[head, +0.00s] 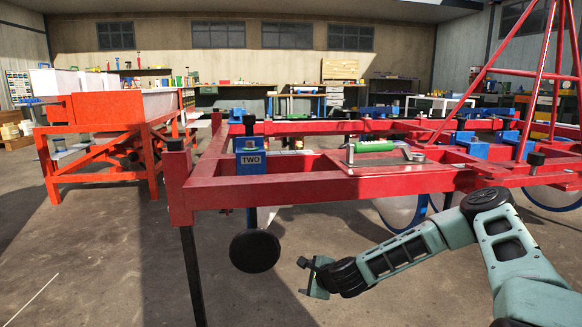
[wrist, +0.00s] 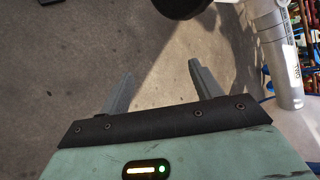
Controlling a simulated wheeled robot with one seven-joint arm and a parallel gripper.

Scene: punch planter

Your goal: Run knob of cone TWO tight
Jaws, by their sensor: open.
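A blue block (head: 250,146) with a label reading TWO (head: 251,160) is mounted on the near left of the red frame. A small black knob (head: 249,120) stands upright on top of it. A blue stem runs down below the block, and a large black disc (head: 255,251) hangs under the frame. A dark rounded part, likely this disc, shows at the top edge of the wrist view (wrist: 182,7). My gripper (head: 306,277) is low, right of and slightly below the disc, apart from it. In the wrist view its two fingers (wrist: 159,70) are spread with nothing between them.
The red frame (head: 300,190) spans above my gripper, with a black leg (head: 193,275) at its left corner. A grey-white cylinder with lettering (wrist: 280,65) is at the right of the wrist view. An orange-red bench (head: 105,150) stands at left. The floor below is clear.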

